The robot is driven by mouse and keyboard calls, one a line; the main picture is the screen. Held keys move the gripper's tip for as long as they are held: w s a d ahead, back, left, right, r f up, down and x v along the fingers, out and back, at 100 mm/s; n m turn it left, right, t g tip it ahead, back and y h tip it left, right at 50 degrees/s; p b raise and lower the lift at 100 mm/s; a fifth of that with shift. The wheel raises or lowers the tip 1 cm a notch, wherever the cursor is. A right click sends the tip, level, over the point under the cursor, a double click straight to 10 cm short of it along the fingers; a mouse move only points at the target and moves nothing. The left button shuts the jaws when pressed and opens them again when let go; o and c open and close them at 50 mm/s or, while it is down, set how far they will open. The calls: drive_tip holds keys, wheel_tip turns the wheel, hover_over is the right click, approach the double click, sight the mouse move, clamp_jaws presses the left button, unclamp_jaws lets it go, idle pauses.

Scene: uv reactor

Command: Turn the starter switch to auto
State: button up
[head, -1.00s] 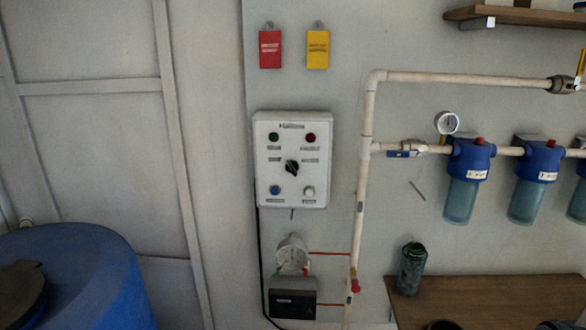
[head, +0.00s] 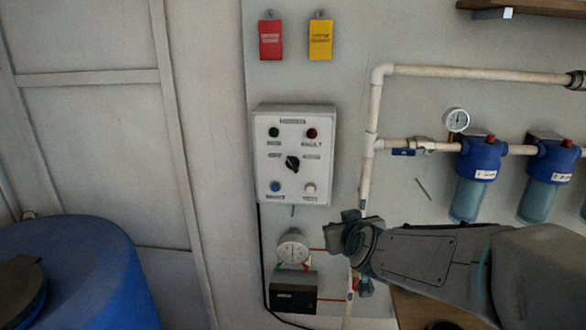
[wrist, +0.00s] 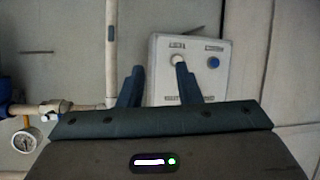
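The starter switch (head: 292,164) is a black rotary knob in the middle of the white control box (head: 268,182) on the wall. The knob looks tilted, from upper left to lower right. My gripper (head: 345,233) is below and to the right of the box in the head view, apart from the switch. In the wrist view its two fingers (wrist: 159,82) stand apart with nothing between them. The box (wrist: 160,48) shows upside down there, with its white button (wrist: 178,59) and blue button (wrist: 213,62). I cannot make out the knob in that view.
A white vertical pipe (head: 373,110) runs right of the box. Blue filter housings (head: 478,160) are at right, a blue barrel (head: 95,260) at lower left. The wall left of the box is clear.

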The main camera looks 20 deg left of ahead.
drive_tip(key=w+a+r+n+t, duration=0.1)
drive_tip(key=a+r+t, duration=0.1)
drive_tip(key=a, duration=0.5)
drive_tip(key=n+t+p, duration=0.1)
drive_tip(key=n+t, duration=0.1)
drive_tip(key=t, duration=0.2)
approach(293, 168)
drive_tip(key=shift+h, duration=0.5)
drive_tip(key=p+x, duration=0.1)
drive_tip(key=x, duration=0.1)
drive_tip(key=p+x, duration=0.1)
drive_tip(key=x, duration=0.1)
drive_tip(key=p+x, duration=0.1)
drive_tip(key=x, duration=0.1)
drive_tip(key=shift+w+a+r, duration=0.3)
drive_tip(key=shift+p+x, duration=0.45)
drive_tip(key=shift+x, duration=0.3)
drive_tip(key=shift+f, duration=0.1)
drive_tip(key=shift+m, duration=0.3)
clamp_jaws()
